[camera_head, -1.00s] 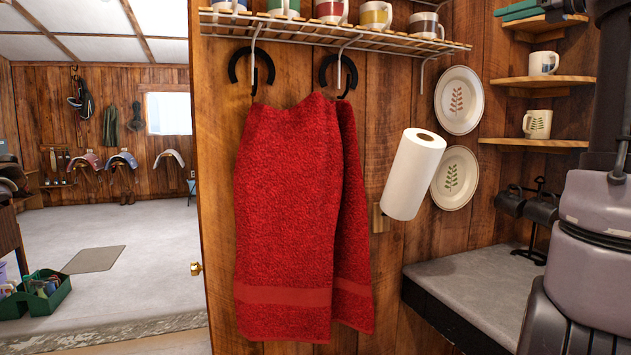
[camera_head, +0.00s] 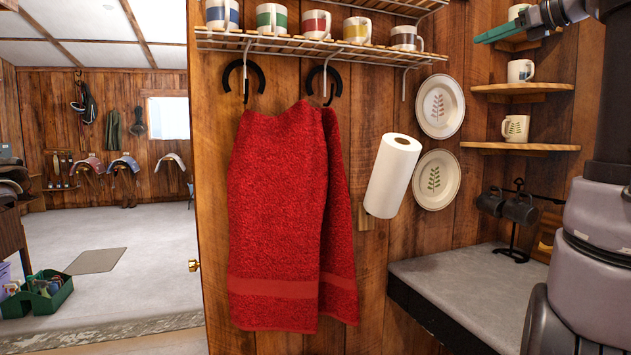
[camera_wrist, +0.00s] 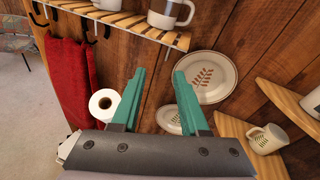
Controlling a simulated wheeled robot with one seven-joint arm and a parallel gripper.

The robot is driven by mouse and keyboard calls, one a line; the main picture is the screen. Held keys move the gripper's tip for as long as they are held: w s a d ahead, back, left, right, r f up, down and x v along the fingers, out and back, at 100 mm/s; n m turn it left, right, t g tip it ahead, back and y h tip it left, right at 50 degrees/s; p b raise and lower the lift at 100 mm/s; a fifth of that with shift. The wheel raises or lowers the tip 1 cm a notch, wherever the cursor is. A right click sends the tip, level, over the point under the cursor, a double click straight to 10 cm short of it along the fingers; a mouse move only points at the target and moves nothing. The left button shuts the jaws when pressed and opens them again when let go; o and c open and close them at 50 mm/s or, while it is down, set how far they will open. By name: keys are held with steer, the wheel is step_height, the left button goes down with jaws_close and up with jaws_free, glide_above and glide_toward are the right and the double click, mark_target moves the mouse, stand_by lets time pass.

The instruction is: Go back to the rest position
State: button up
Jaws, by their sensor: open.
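My gripper (camera_wrist: 159,92) shows in the wrist view with its two green fingers spread apart and nothing between them. In the head view, part of my gripper (camera_head: 506,28) shows at the top right, in front of the upper corner shelf. In the wrist view, a paper towel roll (camera_wrist: 104,104) and a wall plate (camera_wrist: 206,76) with a leaf pattern lie beyond the fingers. A red towel (camera_head: 285,225) hangs from black hooks on the wooden wall in the head view.
A slatted shelf (camera_head: 330,47) with several striped mugs is above the towel. Corner shelves (camera_head: 520,148) with mugs stand at the right, above a grey counter (camera_head: 455,285) with a mug rack.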

steer(key=s+a+f+n+g+h, duration=0.25)
steer(key=s+a+f+n, duration=0.3)
steer(key=a+f, duration=0.3)
steer(key=s+a+f+n+g+h, duration=0.1)
steer(key=s+a+f+n+g, duration=0.2)
steer(key=s+a+f+n, duration=0.5)
steer(key=s+f+n+h, duration=0.1)
steer(key=s+f+n, duration=0.3)
steer(key=f, duration=0.3)
steer(key=s+f+n+g+h, duration=0.1)
steer(key=s+f+n, duration=0.3)
steer(key=f, duration=0.4)
steer(key=shift+a+n+h, duration=0.35)
steer(key=shift+n+h, duration=0.2)
steer(key=shift+n, duration=0.3)
